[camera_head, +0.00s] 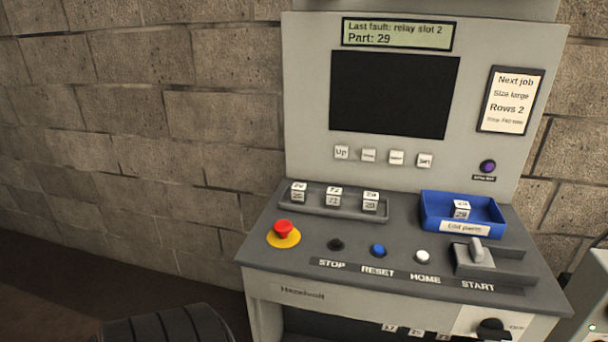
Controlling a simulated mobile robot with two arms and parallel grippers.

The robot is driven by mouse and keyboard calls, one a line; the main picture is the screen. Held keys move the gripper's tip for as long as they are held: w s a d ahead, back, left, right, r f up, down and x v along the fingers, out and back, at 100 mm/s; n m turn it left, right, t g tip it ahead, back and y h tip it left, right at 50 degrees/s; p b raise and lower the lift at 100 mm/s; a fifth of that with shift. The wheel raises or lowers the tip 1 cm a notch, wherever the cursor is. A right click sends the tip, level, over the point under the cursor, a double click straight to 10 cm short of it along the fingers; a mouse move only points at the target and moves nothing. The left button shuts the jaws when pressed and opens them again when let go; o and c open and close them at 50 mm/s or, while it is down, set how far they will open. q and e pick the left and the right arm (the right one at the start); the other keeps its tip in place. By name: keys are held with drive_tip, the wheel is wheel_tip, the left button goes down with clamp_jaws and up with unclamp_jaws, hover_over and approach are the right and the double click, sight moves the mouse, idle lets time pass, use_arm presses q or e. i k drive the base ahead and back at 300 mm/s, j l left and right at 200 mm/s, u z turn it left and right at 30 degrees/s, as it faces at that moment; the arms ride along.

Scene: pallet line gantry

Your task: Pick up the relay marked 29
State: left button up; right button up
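Three small white relays stand in a grey tray on the console's ledge: a left one (298,193), a middle one (333,197) and a right one (370,201). The right one seems to read 29; the print on the other two is too small to read surely. Another white relay (461,210) sits in the blue bin (435,213) labelled "Old parts", and its front also seems to read 29. The console's green display (398,34) says "Last fault: relay slot 2, Part: 29". Neither of my grippers is in view.
The grey tray (318,209) lies left of the blue bin. In front are a red stop button (283,229), black, blue and white buttons, and a grey lever block (477,257). More small white pieces (416,331) show low under the ledge. A brick wall stands behind.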

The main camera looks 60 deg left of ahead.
sight(370, 200)
drive_tip(key=u, duration=1.6)
